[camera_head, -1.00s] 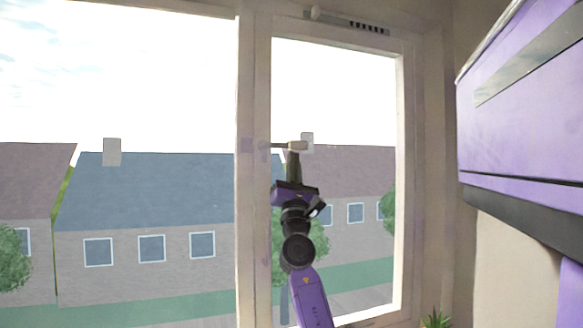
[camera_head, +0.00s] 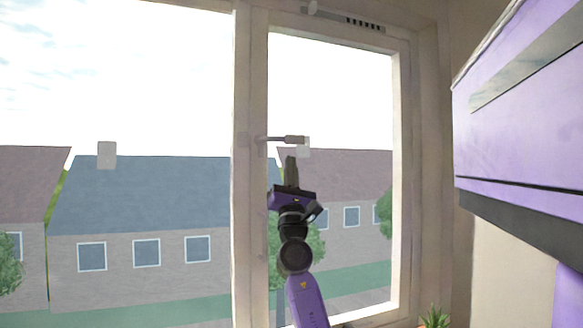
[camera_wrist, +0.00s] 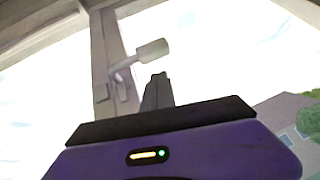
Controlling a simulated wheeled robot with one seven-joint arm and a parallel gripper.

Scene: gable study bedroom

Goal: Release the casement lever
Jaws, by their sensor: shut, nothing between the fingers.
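The casement lever (camera_head: 284,139) is a thin grey bar with a thicker grip at its right end. It stands out level to the right from the left stile of the right-hand window sash (camera_head: 399,190). In the wrist view the lever (camera_wrist: 151,51) rises to the right from its mount on the frame. My gripper (camera_head: 291,160) is shut and empty, its fingertips just below the lever's grip and apart from it in the head view. In the wrist view my gripper (camera_wrist: 158,78) points up, with its tips close below the grip.
A purple wall cabinet (camera_head: 520,110) juts out on the right. A vent strip (camera_head: 345,19) sits on the top frame. A green plant (camera_head: 435,317) stands at the lower right. Houses show outside. The space left of my arm is clear.

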